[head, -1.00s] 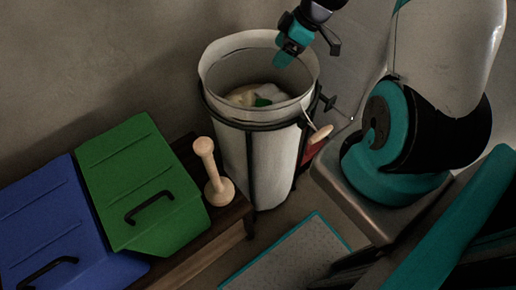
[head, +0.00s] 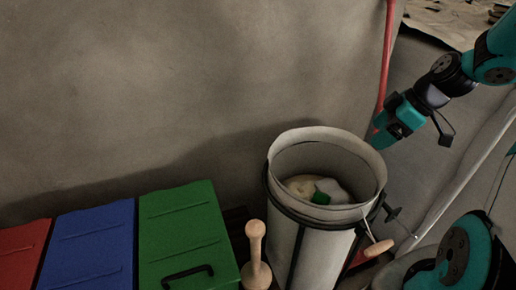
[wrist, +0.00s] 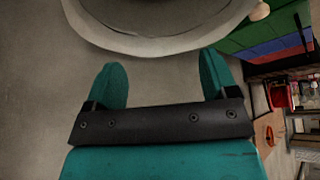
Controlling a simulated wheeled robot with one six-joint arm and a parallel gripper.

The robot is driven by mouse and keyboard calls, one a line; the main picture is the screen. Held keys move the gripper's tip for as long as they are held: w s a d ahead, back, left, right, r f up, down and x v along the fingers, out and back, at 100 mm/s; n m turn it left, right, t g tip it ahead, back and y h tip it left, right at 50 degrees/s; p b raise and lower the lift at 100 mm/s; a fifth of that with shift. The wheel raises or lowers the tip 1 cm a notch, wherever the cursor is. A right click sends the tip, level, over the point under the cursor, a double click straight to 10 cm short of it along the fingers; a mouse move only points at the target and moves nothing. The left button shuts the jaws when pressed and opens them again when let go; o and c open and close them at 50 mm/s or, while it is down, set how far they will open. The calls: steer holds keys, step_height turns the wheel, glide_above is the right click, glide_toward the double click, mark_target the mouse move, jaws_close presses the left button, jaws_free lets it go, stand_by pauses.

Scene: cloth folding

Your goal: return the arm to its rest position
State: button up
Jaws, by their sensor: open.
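My gripper (head: 384,128) is at the upper right of the head view, just right of and above the rim of a pale round bin (head: 318,213). In the wrist view my gripper (wrist: 165,84) shows its two teal fingers spread apart with nothing between them. The bin's pale rim (wrist: 150,45) curves across the top of that view, beyond the fingertips. Cloths (head: 314,188) in white, cream and green lie inside the bin. My arm is bent and raised, and its base is partly cut off at the right edge.
Red (head: 20,250), blue (head: 88,245) and green (head: 182,235) lidded boxes stand in a row at lower left. A wooden peg stand (head: 256,255) stands between the green box and the bin. A red pole (head: 385,60) rises behind my gripper. The wall side is clear.

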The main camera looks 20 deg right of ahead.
steer(key=s+a+r+g+p, duration=0.15)
steer(key=a+r, duration=0.25)
steer(key=a, duration=0.4)
steer(key=s+a+r+g+p, duration=0.1)
steer(key=a+r+p, duration=0.1)
steer(key=a+r, duration=0.5)
steer(key=s+a+r+m+g+p, duration=0.1)
steer(key=s+a+r+m+p, duration=0.1)
steer(key=s+a, duration=1.1)
steer(key=shift+s+a+r, duration=0.3)
steer(key=shift+a+r, duration=0.15)
steer(key=shift+r, duration=0.45)
steer(key=shift+g, duration=0.25)
steer(key=shift+c, duration=0.4)
